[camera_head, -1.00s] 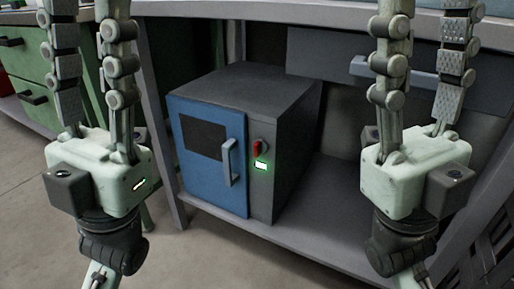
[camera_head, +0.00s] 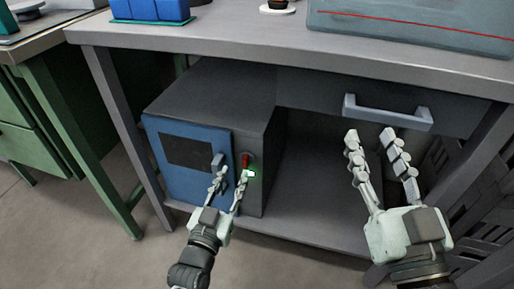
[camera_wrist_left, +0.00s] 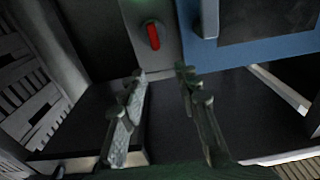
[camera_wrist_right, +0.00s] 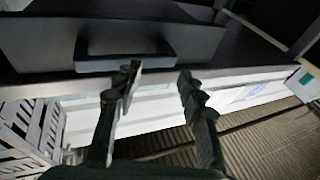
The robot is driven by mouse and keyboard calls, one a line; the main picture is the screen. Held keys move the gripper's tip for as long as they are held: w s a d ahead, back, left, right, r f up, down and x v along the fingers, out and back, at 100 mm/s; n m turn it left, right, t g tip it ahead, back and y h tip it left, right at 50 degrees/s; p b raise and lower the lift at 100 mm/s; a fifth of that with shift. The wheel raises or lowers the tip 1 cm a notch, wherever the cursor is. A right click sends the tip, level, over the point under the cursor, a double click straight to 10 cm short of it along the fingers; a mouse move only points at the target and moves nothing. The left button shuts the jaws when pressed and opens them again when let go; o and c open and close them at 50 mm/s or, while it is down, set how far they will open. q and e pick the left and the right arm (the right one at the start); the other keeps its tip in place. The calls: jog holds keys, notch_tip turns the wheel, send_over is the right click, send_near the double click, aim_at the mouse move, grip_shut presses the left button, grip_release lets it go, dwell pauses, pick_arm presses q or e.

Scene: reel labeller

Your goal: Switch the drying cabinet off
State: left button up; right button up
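The drying cabinet (camera_head: 274,110) is a grey box with a blue door (camera_head: 165,165) on the shelf under the bench. Its red switch (camera_head: 245,160) is on the front panel right of the door, above a lit green indicator (camera_head: 251,174). The switch handle looks roughly upright, and it also shows in the left wrist view (camera_wrist_left: 153,35). My left gripper (camera_head: 231,168) is open and empty in front of the panel and the door handle, with no visible contact; its fingers partly cover the door handle. My right gripper (camera_head: 370,138) is open and empty near the bench drawer.
The bench drawer (camera_head: 460,113) has a protruding handle (camera_head: 388,112) above my right gripper. The shelf (camera_head: 310,205) right of the cabinet is empty. A bench leg (camera_head: 125,140) stands left of the cabinet. Blue items (camera_head: 150,9) and a grey case (camera_head: 410,25) are on the benchtop.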

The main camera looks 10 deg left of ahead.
aim_at(244, 160)
pick_arm(q)
jog(key=w, duration=0.3)
jog(key=w+f, duration=0.1)
jog(key=w, duration=0.2)
jog(key=shift+w+d+f+b, duration=0.1)
jog(key=shift+d+b, duration=0.1)
jog(key=shift+b, duration=0.2)
jog(key=shift+w, duration=0.65)
pick_arm(e)
jog(key=shift+s+a+r+t+y, duration=0.1)
jog(key=shift+s+r+t, duration=0.2)
jog(key=shift+r, duration=0.2)
jog(key=shift+s+d+r+t+y, duration=0.1)
jog(key=shift+s+r+t, duration=0.05)
jog(key=shift+r+t, duration=0.3)
jog(key=shift+s+a+r+t+y, duration=0.1)
jog(key=shift+s+r+t, duration=0.15)
jog(key=shift+r, duration=0.3)
pick_arm(q)
grip_shut()
